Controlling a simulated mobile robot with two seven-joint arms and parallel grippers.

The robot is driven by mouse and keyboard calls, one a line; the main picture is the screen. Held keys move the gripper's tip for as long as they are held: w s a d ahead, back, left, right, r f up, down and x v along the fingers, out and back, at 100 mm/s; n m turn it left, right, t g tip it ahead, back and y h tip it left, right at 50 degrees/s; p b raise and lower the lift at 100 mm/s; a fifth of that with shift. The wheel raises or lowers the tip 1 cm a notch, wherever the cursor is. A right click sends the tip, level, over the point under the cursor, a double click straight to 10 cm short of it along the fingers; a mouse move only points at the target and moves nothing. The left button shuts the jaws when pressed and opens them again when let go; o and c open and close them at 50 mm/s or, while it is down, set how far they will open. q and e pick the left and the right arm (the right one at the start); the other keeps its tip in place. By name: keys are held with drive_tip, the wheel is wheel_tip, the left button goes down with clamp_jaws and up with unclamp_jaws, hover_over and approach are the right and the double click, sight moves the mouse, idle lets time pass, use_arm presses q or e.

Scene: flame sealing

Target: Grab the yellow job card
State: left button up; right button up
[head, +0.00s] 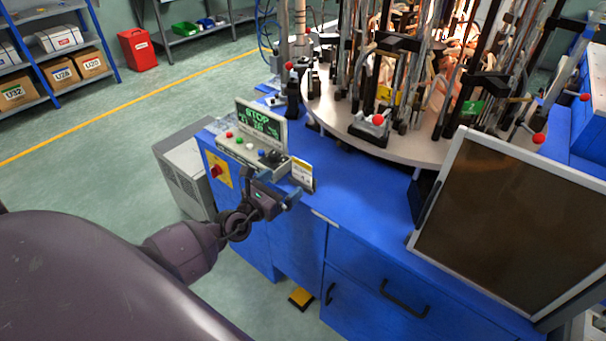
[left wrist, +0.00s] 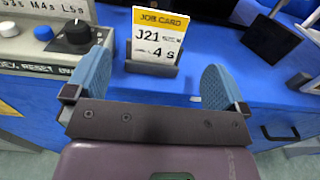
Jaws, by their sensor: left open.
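The yellow job card (left wrist: 158,37) has a yellow header strip and a white face reading J21 and 4. It stands upright in a dark holder (left wrist: 152,68) on the blue bench top. In the head view the card (head: 302,173) is at the bench's front edge, right of the control panel. My left gripper (left wrist: 155,85) is open, with its blue fingertips spread to either side of the card and holder, apart from both. In the head view the left gripper (head: 278,196) is just in front of the card. My right gripper is not in view.
The control panel (head: 240,152) with knobs and a display stands close left of the card. A round machine table (head: 340,118) with rods and burners is behind. A large framed dark panel (head: 520,220) stands to the right. Bare blue bench top (head: 350,185) lies between.

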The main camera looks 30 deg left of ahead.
sight(301, 168)
use_arm(q)
drive_tip(key=shift+w+d+f, duration=0.1)
drive_tip(key=shift+w, duration=1.7)
drive_tip(key=shift+w+d, duration=0.1)
drive_tip(key=shift+w, duration=1.7)
drive_tip(key=c, duration=0.9)
